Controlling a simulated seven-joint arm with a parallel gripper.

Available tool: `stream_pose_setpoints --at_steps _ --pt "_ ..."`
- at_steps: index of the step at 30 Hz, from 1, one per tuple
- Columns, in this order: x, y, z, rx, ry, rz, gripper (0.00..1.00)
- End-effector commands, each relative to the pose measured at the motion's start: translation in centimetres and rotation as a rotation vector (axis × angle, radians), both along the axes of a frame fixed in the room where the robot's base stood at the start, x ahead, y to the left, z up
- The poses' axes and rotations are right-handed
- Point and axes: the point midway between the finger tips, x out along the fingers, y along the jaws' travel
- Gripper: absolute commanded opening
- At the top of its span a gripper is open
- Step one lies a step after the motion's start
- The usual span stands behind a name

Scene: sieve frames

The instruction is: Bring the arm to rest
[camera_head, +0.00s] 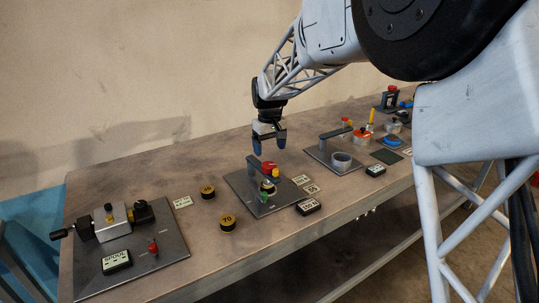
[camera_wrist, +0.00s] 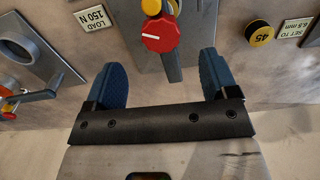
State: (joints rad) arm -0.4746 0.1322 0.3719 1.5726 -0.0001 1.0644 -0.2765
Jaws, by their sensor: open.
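My gripper (camera_head: 268,146) hangs pointing down above the middle of the bench (camera_head: 235,160). Its two blue fingers are apart, with nothing between them. It is above and apart from a grey plate fixture (camera_head: 243,190) that has a red knob (camera_head: 268,167). In the wrist view my gripper (camera_wrist: 160,80) is also open, and the red knob (camera_wrist: 165,31) with a yellow part beside it lies beyond the fingertips. My white lattice arm reaches in from the upper right.
A clamp-like fixture (camera_head: 112,222) stands at the left end. Black-and-yellow discs (camera_head: 227,222) lie near the middle fixture. A plate with a grey ring (camera_head: 341,160) and an orange-topped pot (camera_head: 361,136) are further right. Small label cards (camera_head: 182,202) lie about. The wall is behind.

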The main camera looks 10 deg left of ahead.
Motion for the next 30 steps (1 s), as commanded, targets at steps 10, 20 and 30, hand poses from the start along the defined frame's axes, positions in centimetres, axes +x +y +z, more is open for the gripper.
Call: stream_pose_setpoints --at_steps 10,20,30 --pt "0.0 0.0 0.9 -0.001 0.001 0.0 0.8" --pt "-0.3 -0.8 1.3 0.001 -0.003 -0.01 0.8" --pt "-3.6 -7.1 4.5 0.013 -0.028 -0.097 0.8"
